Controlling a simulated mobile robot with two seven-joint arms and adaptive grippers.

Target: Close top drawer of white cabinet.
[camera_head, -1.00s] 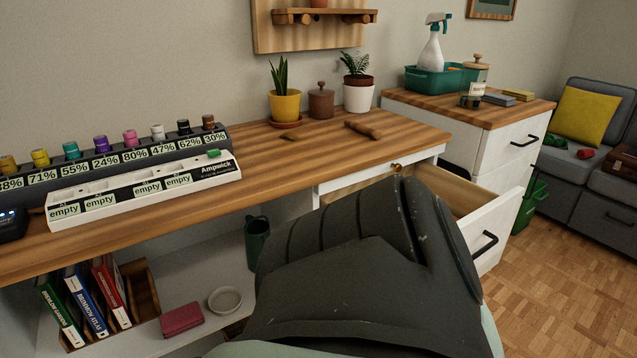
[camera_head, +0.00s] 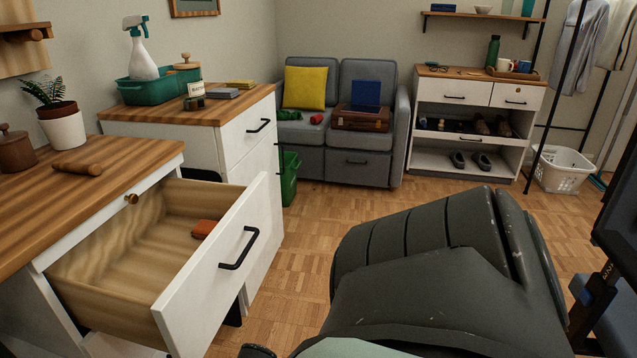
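The open drawer (camera_head: 130,250) is a light wooden box below the right end of the desk. Its white front (camera_head: 215,280) is pulled well out and has a black bar handle (camera_head: 240,248). A small orange-red item (camera_head: 204,229) lies inside near the front. The body of the unit around this drawer is mostly hidden. Another white cabinet (camera_head: 200,148), with a wooden top, stands behind; its visible upper drawer (camera_head: 258,125) looks shut. A large dark grey link of my own arm fills the lower middle. Neither gripper's fingers can be made out.
The wooden desk top (camera_head: 110,155) overhangs the drawer's back and carries a potted plant (camera_head: 62,125). A green bin (camera_head: 290,178) stands beyond the cabinet. A grey sofa (camera_head: 345,160) and a shoe cabinet (camera_head: 470,112) line the back. Bare parquet (camera_head: 300,225) lies right of the drawer.

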